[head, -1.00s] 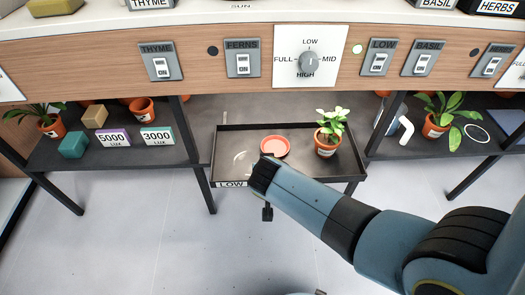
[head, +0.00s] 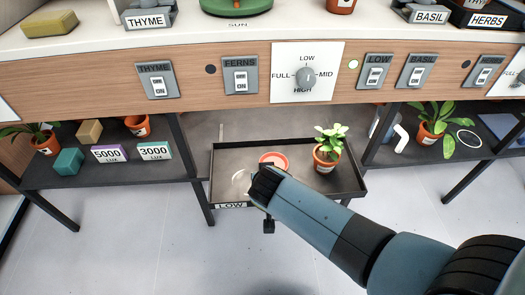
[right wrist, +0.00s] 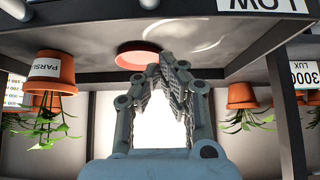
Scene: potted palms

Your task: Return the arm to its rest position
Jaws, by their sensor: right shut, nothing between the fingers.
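My right arm comes in from the right in the head view, and its wrist end (head: 268,187) reaches over the front edge of the black tray (head: 335,196) marked LOW. Its fingers are hidden there behind the wrist. In the right wrist view my right gripper (right wrist: 166,64) is shut, its fingertips meeting with nothing between them. The fingertips show close beside the terracotta saucer (right wrist: 138,57) in the picture; I cannot tell whether they touch. The saucer (head: 273,159) lies in the tray, partly covered by the wrist. My left gripper is not in view.
A potted plant (head: 328,153) stands at the tray's right. Side shelves hold a 5000 lux block (head: 109,154), a 3000 lux block (head: 155,151) and another potted plant (head: 435,127). The switch panel (head: 215,78) and counter lie above. Pale floor (head: 130,240) is clear in front.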

